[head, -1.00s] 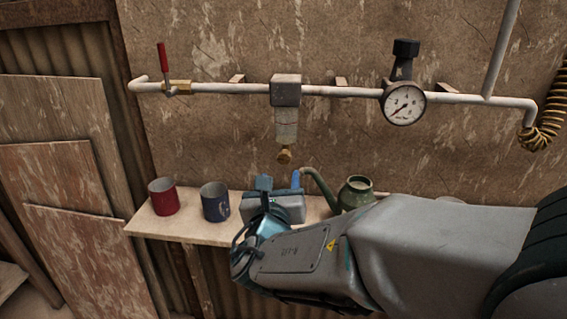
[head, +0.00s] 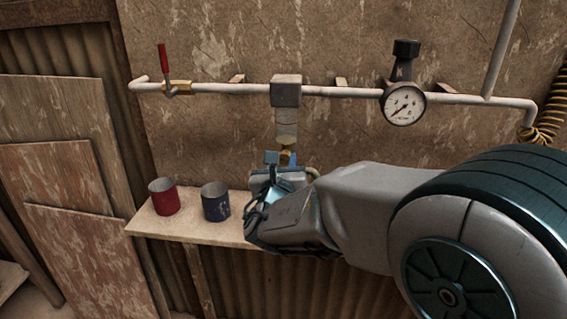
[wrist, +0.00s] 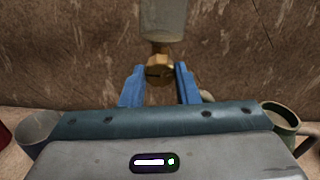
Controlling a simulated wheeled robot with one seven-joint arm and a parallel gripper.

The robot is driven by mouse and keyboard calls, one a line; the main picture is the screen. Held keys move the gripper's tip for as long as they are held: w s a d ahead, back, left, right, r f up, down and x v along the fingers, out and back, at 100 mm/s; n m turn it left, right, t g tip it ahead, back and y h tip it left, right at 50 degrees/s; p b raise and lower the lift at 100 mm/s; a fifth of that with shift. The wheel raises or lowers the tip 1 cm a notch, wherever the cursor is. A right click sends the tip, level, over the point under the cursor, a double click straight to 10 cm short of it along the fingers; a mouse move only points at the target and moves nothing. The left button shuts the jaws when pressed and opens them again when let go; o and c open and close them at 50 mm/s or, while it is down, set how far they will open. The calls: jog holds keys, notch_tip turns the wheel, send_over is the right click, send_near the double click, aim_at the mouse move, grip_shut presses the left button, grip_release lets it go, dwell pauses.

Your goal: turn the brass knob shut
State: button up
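The brass knob (head: 287,151) hangs at the bottom of the clear filter bowl (head: 287,127), under the grey block on the pipe. In the wrist view the knob (wrist: 159,70) sits between the tips of my gripper's two blue fingers, under the bowl (wrist: 163,20). My gripper (wrist: 160,72) is open, with a small gap visible on each side of the knob. In the head view my gripper (head: 281,158) is just below the bowl, and its fingers partly hide the knob.
A red mug (head: 164,198) and a blue mug (head: 215,203) stand on the wooden shelf (head: 185,229), left of my gripper. A gauge (head: 404,104) and a red-handled valve (head: 163,65) are on the pipe.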

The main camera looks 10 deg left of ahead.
jog(key=shift+f+b, duration=0.15)
jog(key=shift+b, duration=0.45)
jog(key=m+b, duration=0.1)
jog(key=b, duration=0.1)
jog(key=m+b, duration=0.2)
jog(key=shift+f+b, duration=0.25)
jog(key=shift+b, duration=0.15)
jog(key=m+b, duration=0.6)
jog(key=b, duration=0.5)
jog(key=m+b, duration=0.4)
jog(key=b, duration=0.2)
jog(key=shift+m, duration=0.3)
jog(key=m+b, duration=0.3)
jog(key=b, duration=0.1)
jog(key=shift+r+m, duration=0.3)
jog(key=shift+m, duration=0.1)
jog(key=shift+r+b, duration=0.1)
jog(key=shift+b, duration=0.25)
jog(key=o, duration=1)
jog(key=shift+c, duration=0.2)
